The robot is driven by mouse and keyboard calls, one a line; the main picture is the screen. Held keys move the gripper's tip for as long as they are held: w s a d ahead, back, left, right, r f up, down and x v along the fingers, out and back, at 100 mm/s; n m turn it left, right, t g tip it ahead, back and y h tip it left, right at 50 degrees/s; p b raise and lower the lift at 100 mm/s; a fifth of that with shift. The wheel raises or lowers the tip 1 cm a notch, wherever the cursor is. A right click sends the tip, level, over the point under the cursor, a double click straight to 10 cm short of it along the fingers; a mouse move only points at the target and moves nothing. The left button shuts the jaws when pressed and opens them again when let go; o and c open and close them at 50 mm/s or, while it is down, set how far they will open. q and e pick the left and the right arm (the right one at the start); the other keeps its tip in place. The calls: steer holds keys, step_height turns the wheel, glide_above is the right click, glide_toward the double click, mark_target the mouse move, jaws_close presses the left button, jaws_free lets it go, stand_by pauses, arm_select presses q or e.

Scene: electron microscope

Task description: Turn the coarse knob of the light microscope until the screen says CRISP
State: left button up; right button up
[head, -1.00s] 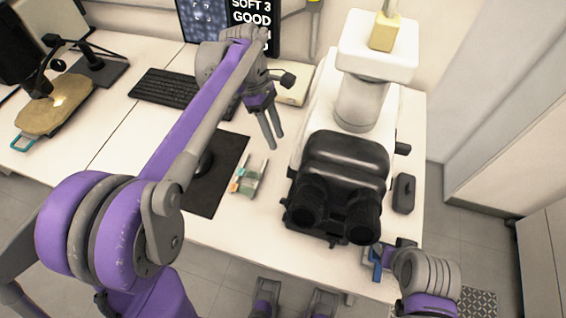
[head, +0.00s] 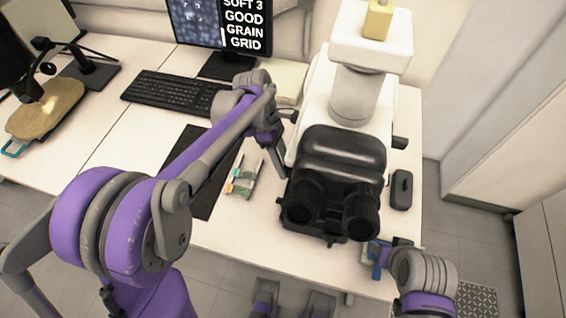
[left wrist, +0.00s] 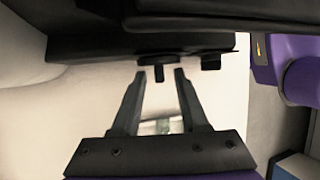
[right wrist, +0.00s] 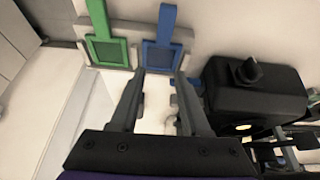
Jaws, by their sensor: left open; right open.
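The light microscope (head: 352,95) is white with black eyepieces (head: 330,208). The screen (head: 225,22) reads SOFT 3, GOOD, GRAIN, GRID; its top is cut off. My left gripper (head: 284,172) is beside the microscope's left side. In the left wrist view my left gripper (left wrist: 160,73) is open, its fingertips just below a dark round knob (left wrist: 158,59) with a short peg between them. I cannot tell for sure that this is the coarse knob. My right gripper (right wrist: 160,74) is open and empty near the table's front right. Another dark knob (head: 400,142) sits on the microscope's right.
A small rack with coloured pieces (head: 243,180) lies left of the microscope. A small black box (head: 401,190) stands to its right. A blue-handled frame (right wrist: 163,55) and a green one (right wrist: 107,50) are beyond my right gripper. A keyboard (head: 172,96) is at the back left.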

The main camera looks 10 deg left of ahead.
arm_select(q)
jaws_close()
